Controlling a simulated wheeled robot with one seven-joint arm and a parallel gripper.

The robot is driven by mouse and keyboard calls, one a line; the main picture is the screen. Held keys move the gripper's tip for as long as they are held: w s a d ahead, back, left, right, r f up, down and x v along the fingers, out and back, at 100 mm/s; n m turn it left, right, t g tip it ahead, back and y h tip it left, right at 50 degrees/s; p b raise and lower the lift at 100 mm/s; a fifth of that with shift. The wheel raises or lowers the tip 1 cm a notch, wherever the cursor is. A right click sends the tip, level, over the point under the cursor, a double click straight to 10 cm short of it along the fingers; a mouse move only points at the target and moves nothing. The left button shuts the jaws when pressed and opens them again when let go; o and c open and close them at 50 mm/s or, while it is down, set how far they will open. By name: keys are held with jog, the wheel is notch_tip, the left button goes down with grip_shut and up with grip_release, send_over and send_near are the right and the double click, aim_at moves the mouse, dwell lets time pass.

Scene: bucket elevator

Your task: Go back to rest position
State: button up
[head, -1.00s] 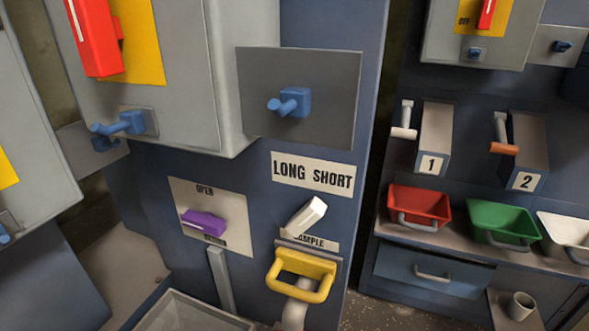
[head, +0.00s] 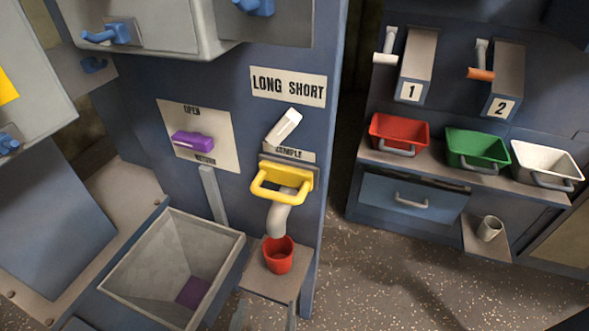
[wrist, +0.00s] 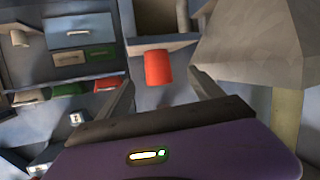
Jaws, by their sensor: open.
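My gripper (wrist: 162,76) shows in the wrist view with its two dark fingers spread apart and nothing between them. A red cup (wrist: 158,68) lies beyond the fingertips, apart from them. In the head view the red cup (head: 279,255) stands upright on a small shelf (head: 270,285) under the grey spout (head: 278,217). The yellow handle (head: 281,193) is above the spout. The white lever (head: 284,126) tilts up to the right, below the LONG SHORT label. The purple lever (head: 193,141) lies nearly level between OPEN and RETURN. I cannot clearly make out the gripper in the head view.
A grey open hopper (head: 174,262) stands left of the shelf. On the right bench are red (head: 399,132), green (head: 478,149) and white (head: 547,164) bins, a drawer (head: 410,197) and a small cup (head: 490,228). Speckled floor (head: 400,285) is clear at lower right.

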jog(key=s+a+n+y, duration=0.2)
jog(key=a+n+y, duration=0.2)
jog(key=a+y, duration=0.1)
jog(key=s+d+r+m+h, duration=0.25)
jog(key=s+d, duration=0.75)
jog(key=d, duration=0.5)
jog(key=s+d+r+m+h, duration=0.2)
jog(key=s+d+r, duration=0.2)
jog(key=s+d, duration=0.9)
jog(key=w+d+r+p, duration=0.2)
jog(key=w+r+p, duration=0.1)
jog(key=r+p, duration=1.7)
jog(key=shift+d+r+p, duration=0.15)
jog(key=shift+r+p, duration=0.15)
jog(key=shift+p, duration=0.4)
jog(key=shift+w+y, duration=0.1)
jog(key=shift+y, duration=0.15)
